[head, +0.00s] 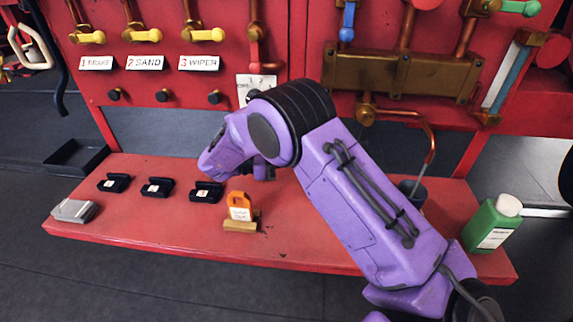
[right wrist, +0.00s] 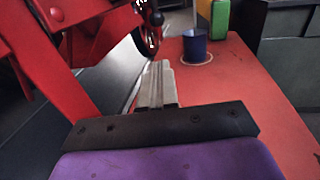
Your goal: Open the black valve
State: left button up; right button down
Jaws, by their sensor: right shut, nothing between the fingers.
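Black round knobs sit in a row on the red panel in the head view: a left one (head: 113,94), a middle one (head: 163,95) and a right one (head: 215,97). They are below the labels for brake, sand and wiper. I cannot tell which black part is the black valve. My right arm reaches across the bench, and its hand is hidden behind the arm in the head view. In the right wrist view my right gripper (right wrist: 157,84) is shut and empty, above the bench edge. A small black ball knob (right wrist: 157,18) shows beyond it. My left gripper is out of view.
The red bench (head: 150,222) carries several black blocks, an orange tagged item (head: 239,204) and a green bottle (head: 492,222). A blue cup (right wrist: 195,46) stands on it beyond my gripper. Yellow-handled valves (head: 142,35) and brass pipework (head: 400,72) line the panel.

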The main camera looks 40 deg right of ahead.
jog(key=v, duration=0.3)
jog(key=shift+f, duration=0.25)
